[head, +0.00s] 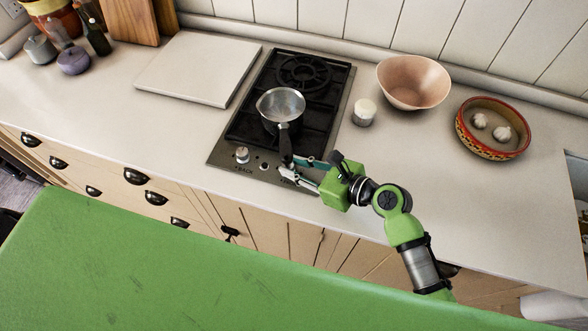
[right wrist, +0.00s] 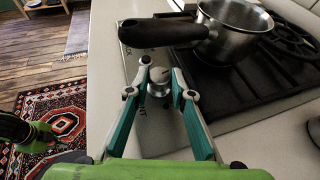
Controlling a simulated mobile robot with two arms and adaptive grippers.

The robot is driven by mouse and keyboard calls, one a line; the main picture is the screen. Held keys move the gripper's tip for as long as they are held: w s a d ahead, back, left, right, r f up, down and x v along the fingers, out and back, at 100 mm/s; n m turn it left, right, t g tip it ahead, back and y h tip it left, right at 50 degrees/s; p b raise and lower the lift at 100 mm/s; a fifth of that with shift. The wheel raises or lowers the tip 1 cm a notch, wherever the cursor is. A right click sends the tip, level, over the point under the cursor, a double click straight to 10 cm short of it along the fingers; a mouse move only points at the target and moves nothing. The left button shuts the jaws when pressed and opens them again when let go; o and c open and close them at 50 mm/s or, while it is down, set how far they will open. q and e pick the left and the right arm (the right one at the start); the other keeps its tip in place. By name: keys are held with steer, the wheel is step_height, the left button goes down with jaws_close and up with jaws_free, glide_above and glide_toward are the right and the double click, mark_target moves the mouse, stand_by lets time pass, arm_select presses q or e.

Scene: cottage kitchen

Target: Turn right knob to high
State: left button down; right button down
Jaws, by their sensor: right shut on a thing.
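A black two-burner gas hob (head: 333,104) with a steel front strip is set in the counter. Its left knob (head: 242,155) is in plain view. My right gripper (head: 291,168) is at the right end of the strip and hides the right knob in the head view. In the right wrist view the silvery right knob (right wrist: 158,86) sits between the fingers of my right gripper (right wrist: 160,74), which are shut on it. The knob's mark and setting cannot be read.
A steel saucepan (head: 281,104) stands on the front burner. Its dark handle (head: 285,143) reaches toward the front, close to my right gripper. A white candle-like jar (head: 364,112), a pink bowl (head: 413,82) and a patterned dish (head: 492,127) with garlic stand right; a white board (head: 199,68) lies left.

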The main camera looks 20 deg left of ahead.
steer(key=n+g+b, duration=0.1)
steer(key=n+g, duration=0.1)
steer(key=w+n+g+b, duration=0.1)
steer(key=n+g+b, duration=0.1)
steer(key=g, duration=0.1)
steer(key=shift+f+n+y, duration=0.15)
steer(key=shift+n+y, duration=0.15)
steer(key=shift+y, duration=0.1)
steer(key=n+g+h+b, duration=0.1)
steer(key=n+g+b, duration=0.1)
steer(key=b, duration=0.1)
steer(key=n+g+h+b, duration=0.1)
steer(key=n+g+b, duration=0.2)
steer(key=b, duration=0.1)
steer(key=w+n+g+h+b, duration=0.1)
steer(key=n+g+b, duration=0.1)
steer(key=g+b, duration=0.1)
steer(key=shift+a+f+b, duration=0.1)
steer(key=shift+a+b, duration=0.1)
steer(key=shift+b, duration=0.35)
steer(key=shift+n+g+h+b, duration=0.4)
steer(key=shift+n+g+b, duration=0.15)
steer(key=shift+b, duration=0.25)
steer(key=c, duration=1.8)
jaws_free()
steer(key=shift+a, duration=0.1)
steer(key=shift+r, duration=0.2)
